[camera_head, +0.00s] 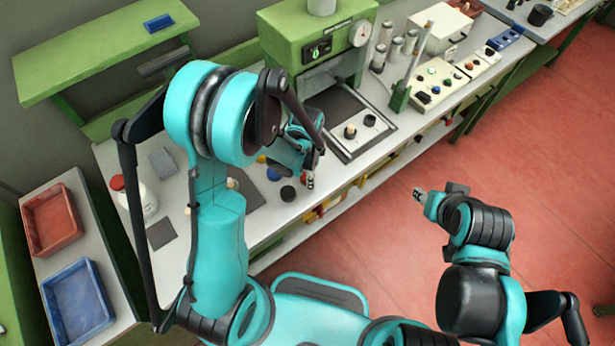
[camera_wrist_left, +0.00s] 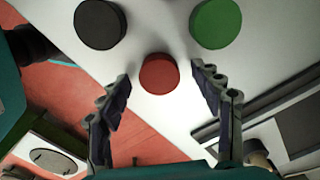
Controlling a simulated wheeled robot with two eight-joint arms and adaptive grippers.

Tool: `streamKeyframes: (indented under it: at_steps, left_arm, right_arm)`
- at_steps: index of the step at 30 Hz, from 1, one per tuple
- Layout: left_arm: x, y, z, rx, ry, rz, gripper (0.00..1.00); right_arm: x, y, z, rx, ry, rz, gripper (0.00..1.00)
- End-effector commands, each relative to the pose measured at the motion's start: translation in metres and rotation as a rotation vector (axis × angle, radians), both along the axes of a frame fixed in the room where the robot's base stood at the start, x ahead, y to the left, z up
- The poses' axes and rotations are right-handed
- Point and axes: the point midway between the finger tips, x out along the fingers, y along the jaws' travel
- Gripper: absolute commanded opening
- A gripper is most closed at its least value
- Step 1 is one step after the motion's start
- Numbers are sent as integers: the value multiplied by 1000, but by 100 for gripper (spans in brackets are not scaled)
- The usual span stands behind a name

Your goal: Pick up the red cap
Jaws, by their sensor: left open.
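The red cap (camera_wrist_left: 159,73), a short round disc, lies on the white bench top in the left wrist view. My left gripper (camera_wrist_left: 161,77) is open, with one finger on each side of the cap. A small gap shows on both sides, and nothing is held. In the head view the left gripper (camera_head: 310,183) is low over the bench near its front edge; I cannot make out the red cap there. My right gripper (camera_head: 418,195) is over the red floor, away from the bench; its jaws are too small to read.
A black cap (camera_wrist_left: 100,24) and a green cap (camera_wrist_left: 215,24) lie close beyond the red one. A blue cap (camera_head: 273,174) lies behind the black one in the head view. The green press (camera_head: 318,45) stands at the back. Red (camera_head: 52,221) and blue (camera_head: 78,302) trays are left.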

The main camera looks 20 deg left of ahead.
Motion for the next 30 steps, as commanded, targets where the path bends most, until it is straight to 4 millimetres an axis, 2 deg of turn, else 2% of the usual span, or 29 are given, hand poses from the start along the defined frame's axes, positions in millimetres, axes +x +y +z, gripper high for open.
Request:
streamKeyframes:
  at_steps: [3,7,8,21,26,29,30]
  left_arm:
    - [0,0,1,0,0,0,65]
    - [0,0,1,0,0,0,31]
    - [0,0,1,0,0,0,27]
    - [0,0,5,0,0,0,27]
    - [0,0,23,0,0,0,27]
    - [0,0,43,0,0,0,27]
    - [-2,-6,49,0,0,-4,27]
  right_arm:
    - [0,0,1,0,0,0,40]
    - [0,0,1,0,0,0,40]
    - [0,0,1,0,0,0,40]
    - [0,0,2,0,0,0,40]
    - [0,0,8,0,0,0,40]
    - [0,0,15,0,0,0,40]
    - [0,0,16,0,0,0,40]
